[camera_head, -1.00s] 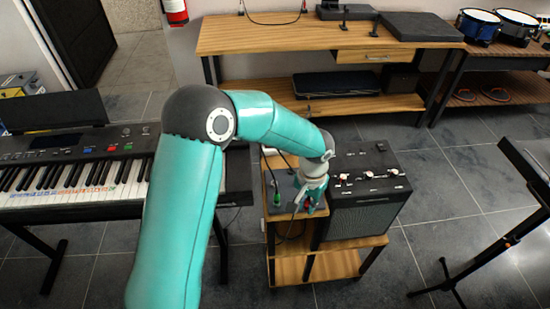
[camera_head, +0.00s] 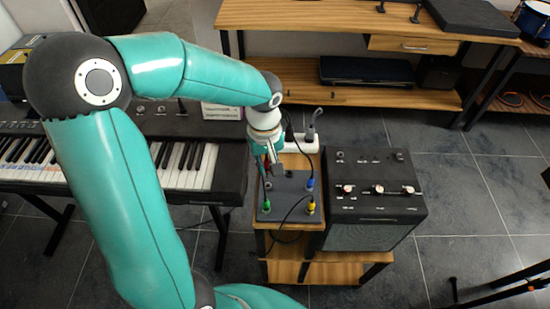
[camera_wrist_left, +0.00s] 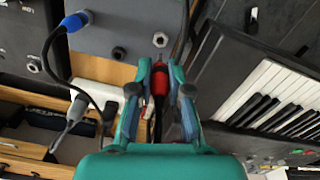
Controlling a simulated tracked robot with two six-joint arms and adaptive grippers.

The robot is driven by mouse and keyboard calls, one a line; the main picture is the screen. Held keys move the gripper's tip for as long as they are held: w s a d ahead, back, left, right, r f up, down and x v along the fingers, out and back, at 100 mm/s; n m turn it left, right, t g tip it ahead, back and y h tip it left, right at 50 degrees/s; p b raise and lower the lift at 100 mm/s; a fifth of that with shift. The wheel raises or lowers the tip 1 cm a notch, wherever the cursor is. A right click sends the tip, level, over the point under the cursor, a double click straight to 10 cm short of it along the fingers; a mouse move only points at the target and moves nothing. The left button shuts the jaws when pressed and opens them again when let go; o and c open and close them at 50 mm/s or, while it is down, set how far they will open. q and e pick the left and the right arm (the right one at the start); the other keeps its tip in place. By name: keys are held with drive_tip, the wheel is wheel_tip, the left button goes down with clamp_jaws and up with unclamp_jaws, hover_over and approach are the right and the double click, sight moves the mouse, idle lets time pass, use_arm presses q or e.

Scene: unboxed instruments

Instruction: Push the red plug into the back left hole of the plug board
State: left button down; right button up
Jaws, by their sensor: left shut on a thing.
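My left gripper (camera_head: 270,160) is shut on the red plug (camera_wrist_left: 160,82), which lies between its two fingers in the left wrist view. The plug's silver tip points away from the fingers, over the near edge of the dark grey plug board (camera_wrist_left: 25,30). In the head view the gripper is above the back left part of the plug board (camera_head: 290,207) and hides that corner. I cannot tell whether the tip touches a hole. A blue plug (camera_head: 310,185), a yellow plug (camera_head: 311,207) and a green plug (camera_head: 267,205) are on the board. My right gripper is not in view.
A white power strip (camera_head: 301,142) with a grey plug (camera_head: 312,130) lies behind the board. A black amplifier (camera_head: 372,190) stands to its right and a keyboard (camera_head: 190,165) to its left. Black cables (camera_head: 290,215) loop near the board's front.

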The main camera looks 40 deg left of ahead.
sight(268, 188)
use_arm(q)
drive_tip(key=shift+w+f+b, duration=0.15)
drive_tip(key=shift+f+b, duration=0.85)
drive_tip(key=shift+f, duration=0.45)
drive_tip(key=shift+f+b, duration=0.7)
drive_tip(key=shift+f, duration=0.35)
drive_tip(key=shift+s, duration=0.2)
drive_tip(key=shift+b, duration=0.4)
drive_tip(key=shift+f+b, duration=0.95)
drive_tip(key=shift+f, duration=0.05)
idle(0.3)
